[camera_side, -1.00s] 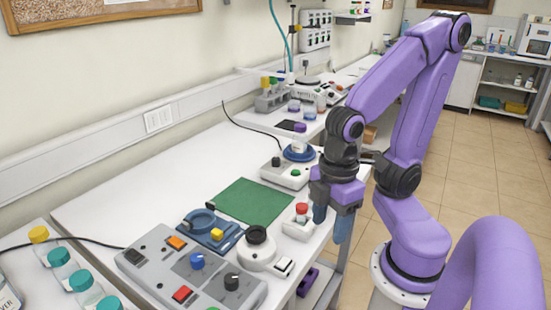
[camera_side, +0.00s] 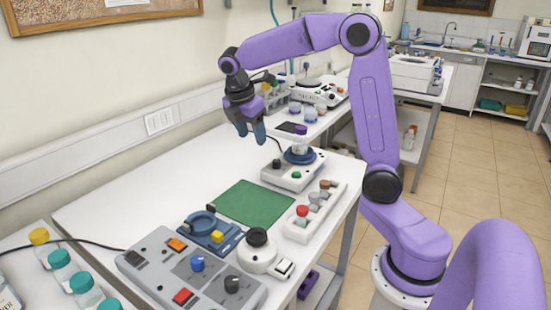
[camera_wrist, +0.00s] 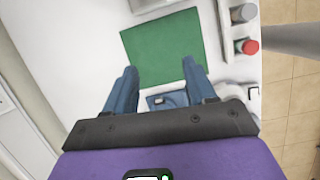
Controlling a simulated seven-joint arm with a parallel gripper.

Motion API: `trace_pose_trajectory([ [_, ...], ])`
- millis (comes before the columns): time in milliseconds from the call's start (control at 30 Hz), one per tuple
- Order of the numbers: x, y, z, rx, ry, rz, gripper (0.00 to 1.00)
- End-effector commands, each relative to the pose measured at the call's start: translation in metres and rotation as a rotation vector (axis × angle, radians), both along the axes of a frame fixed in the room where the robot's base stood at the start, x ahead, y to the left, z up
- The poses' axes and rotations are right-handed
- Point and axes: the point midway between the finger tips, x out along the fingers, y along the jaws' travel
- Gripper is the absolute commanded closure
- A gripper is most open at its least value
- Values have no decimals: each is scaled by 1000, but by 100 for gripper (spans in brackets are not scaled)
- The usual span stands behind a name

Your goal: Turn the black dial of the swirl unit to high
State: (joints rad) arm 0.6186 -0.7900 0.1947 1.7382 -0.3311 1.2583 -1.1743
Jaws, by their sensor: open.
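The unit I take to be the swirl unit is a pale box (camera_side: 294,180) mid-bench in the side view. A blue round platform (camera_side: 299,157) on it bears a small clear vessel. Its black dial (camera_side: 276,162) is at the front left, with a small green button at right; the dial's setting is too small to read. My gripper (camera_side: 250,131) is open and empty, pointing down above the bench, left of and above the dial and apart from it. In the wrist view my open fingers (camera_wrist: 160,68) frame the green mat; the swirl unit is not recognizable there.
A green mat (camera_side: 244,203) lies in front of the unit, with a rack of coloured caps (camera_side: 316,213) to its right. A grey control panel (camera_side: 180,268) with blue and black dials is nearer.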

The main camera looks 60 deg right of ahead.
Motion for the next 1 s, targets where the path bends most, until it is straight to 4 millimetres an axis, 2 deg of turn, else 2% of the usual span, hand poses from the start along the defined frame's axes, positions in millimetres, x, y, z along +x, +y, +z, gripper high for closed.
trace_pose_trajectory([
  [33, 9, -17, 2, -17, 18, 1, 45],
  [100, 17, -37, 5, -38, 42, 13, 45],
  [200, 24, -60, 7, -58, 72, 26, 45],
  [300, 26, -73, 9, -70, 91, 34, 45],
  [467, 27, -81, 5, -75, 101, 39, 45],
  [667, 24, -91, -20, -74, 103, 37, 45],
  [1000, 21, -115, -80, -73, 102, 38, 45],
])
